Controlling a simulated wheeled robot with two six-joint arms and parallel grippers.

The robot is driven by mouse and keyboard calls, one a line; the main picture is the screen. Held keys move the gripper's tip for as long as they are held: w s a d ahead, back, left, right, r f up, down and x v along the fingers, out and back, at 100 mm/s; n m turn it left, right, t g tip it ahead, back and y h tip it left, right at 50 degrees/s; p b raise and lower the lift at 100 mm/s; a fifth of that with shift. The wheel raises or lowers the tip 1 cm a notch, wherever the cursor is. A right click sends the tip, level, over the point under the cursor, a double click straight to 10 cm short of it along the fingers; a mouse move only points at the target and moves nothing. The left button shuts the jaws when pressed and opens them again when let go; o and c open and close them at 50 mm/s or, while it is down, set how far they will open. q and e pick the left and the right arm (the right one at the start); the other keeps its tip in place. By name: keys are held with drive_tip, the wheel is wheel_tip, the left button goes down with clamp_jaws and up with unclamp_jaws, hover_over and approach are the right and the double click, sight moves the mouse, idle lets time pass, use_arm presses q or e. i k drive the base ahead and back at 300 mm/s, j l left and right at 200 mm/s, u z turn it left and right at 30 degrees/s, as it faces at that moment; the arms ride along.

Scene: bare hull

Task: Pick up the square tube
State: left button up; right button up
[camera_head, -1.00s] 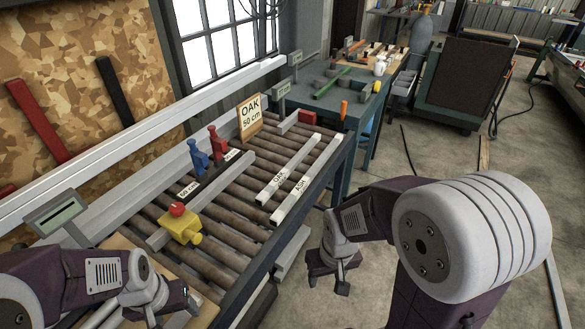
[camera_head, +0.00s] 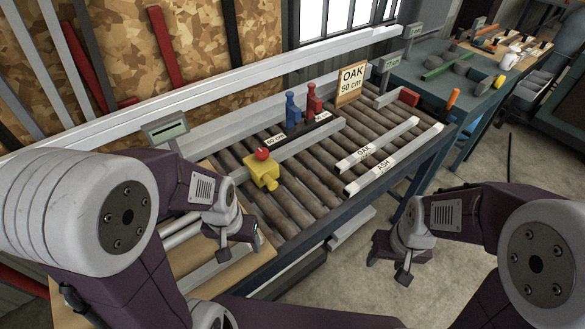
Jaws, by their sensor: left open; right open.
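A pale grey bar with flat sides (camera_head: 213,272) lies on the wooden board at the lower left and looks like the square tube; its lower end is hidden by my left arm. My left gripper (camera_head: 236,248) is open and empty, above the board's right edge by the bar's upper end. My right gripper (camera_head: 388,263) is open and empty, over the floor in front of the roller table.
The roller table (camera_head: 300,208) holds bars labelled OAK (camera_head: 377,143) and ASH (camera_head: 394,159), a yellow block with a red knob (camera_head: 262,171), and blue (camera_head: 292,108) and red (camera_head: 314,101) clamps. A teal bench (camera_head: 440,90) stands behind.

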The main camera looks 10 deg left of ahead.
sight(349, 162)
drive_tip(key=i+l+u, duration=0.15)
drive_tip(key=l+u, duration=0.3)
drive_tip(key=l, duration=0.15)
drive_tip(key=i+l+u, duration=0.1)
drive_tip(key=l+u, duration=0.35)
drive_tip(key=l, duration=0.2)
drive_tip(key=l+u, duration=0.45)
drive_tip(key=l, duration=0.2)
